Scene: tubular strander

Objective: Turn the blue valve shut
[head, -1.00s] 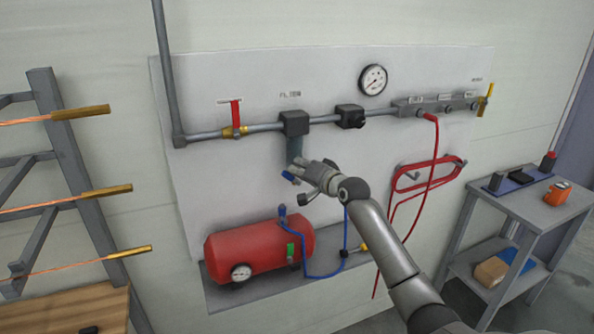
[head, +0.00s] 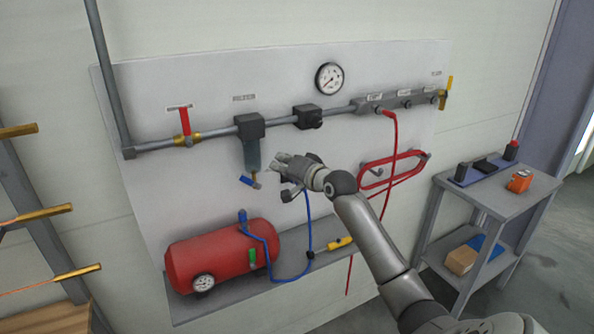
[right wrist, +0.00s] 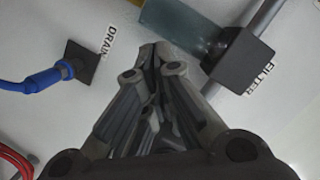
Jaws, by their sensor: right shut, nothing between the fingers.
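The blue valve handle (head: 246,181) shows in the head view below the clear bowl (head: 252,152) of the filter, beside a small brass piece. It slants slightly down to the right. My right gripper (head: 276,167) is just right of the handle and bowl, apart from the handle in the picture. Its fingers are together and empty. In the right wrist view the shut fingers (right wrist: 155,55) point up between the filter block (right wrist: 240,60) and a dark plate with a blue hose fitting (right wrist: 50,77), by a DRAIN label. I cannot make out the blue handle there. My left gripper is out of view.
A red-handled valve (head: 185,125) is on the pipe to the left. A red tank (head: 222,258) stands on a shelf below, with a blue hose (head: 308,225). A red hose coil (head: 390,172) hangs right. A grey cart (head: 490,190) stands at far right.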

